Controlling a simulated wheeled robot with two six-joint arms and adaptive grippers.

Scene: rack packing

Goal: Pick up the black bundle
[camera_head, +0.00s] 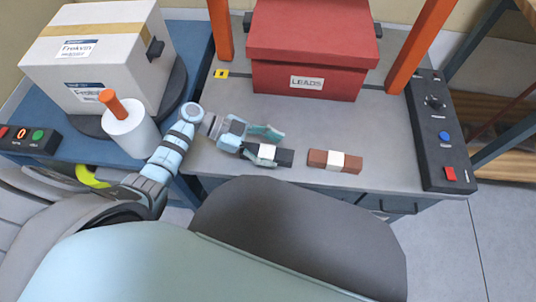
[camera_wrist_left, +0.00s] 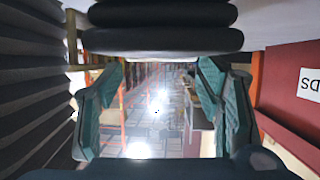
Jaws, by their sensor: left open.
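The black bundle (camera_head: 284,157), with a white band around its middle, lies on the grey worktop in front of the red box. My left gripper (camera_head: 266,142) is open, right at the bundle's left part and partly overlapping it in the head view. I cannot tell whether the fingers touch it. In the left wrist view the two teal fingers (camera_wrist_left: 158,105) stand wide apart with nothing held between them. Dark rounded shapes cross the top of that view; I cannot tell whether they are the bundle. My right gripper is not in view.
A brown bundle (camera_head: 320,158) with a white band lies just right of the black one. A red LEADS box (camera_head: 313,53) stands behind. A black control panel (camera_head: 440,125) borders the right. A white carton (camera_head: 95,60) and a white cylinder with orange handle (camera_head: 130,133) stand left.

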